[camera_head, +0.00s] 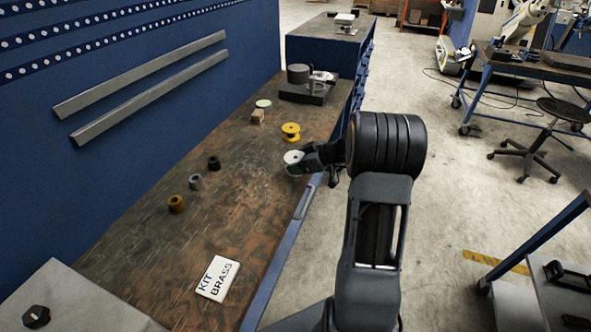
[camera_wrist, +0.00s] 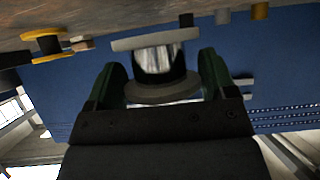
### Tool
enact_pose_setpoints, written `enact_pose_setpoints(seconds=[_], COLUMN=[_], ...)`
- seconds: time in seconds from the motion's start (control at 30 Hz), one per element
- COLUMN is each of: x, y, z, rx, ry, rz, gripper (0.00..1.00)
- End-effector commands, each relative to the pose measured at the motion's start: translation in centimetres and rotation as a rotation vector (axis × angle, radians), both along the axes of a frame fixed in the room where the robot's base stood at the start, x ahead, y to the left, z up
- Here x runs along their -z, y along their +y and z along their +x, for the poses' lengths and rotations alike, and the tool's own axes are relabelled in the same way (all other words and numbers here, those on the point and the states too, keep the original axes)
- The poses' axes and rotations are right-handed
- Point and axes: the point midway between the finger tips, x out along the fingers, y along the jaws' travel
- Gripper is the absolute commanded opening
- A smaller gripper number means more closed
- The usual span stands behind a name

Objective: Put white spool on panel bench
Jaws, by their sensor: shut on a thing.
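The white spool (camera_head: 293,156) is between the jaws of my gripper (camera_head: 297,165), at the right edge of the worn brown bench top (camera_head: 235,178) beside the blue panel. In the wrist view, the spool (camera_wrist: 157,61) has pale grey flanges and a shiny core, with a dark finger on each side of it. My gripper (camera_wrist: 160,82) is shut on it. The wrist picture is upside down, with the bench top along its upper edge. I cannot tell whether the spool touches the bench.
A yellow spool (camera_head: 291,132) stands just behind the white one. A small brown block (camera_head: 257,116), a pale disc (camera_head: 263,103) and a dark-based device (camera_head: 305,90) lie farther back. Dark (camera_head: 214,162), grey (camera_head: 195,181) and brass (camera_head: 177,204) pieces stand left. A KIT BRASS card (camera_head: 218,279) lies in front.

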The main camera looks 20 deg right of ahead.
Motion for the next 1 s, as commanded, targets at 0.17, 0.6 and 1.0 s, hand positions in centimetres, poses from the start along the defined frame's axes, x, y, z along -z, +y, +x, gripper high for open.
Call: enact_pose_setpoints(seconds=[0.17,0.6,1.0], x=[1.1,4.2,4.4], y=[1.0,0.9,0.9], z=[0.3,0.4,0.4], rx=[-0.003,-0.001,-0.002], ry=[0.003,-0.001,-0.001], rz=[0.001,-0.001,-0.001], gripper=[0.49,0.49,0.8])
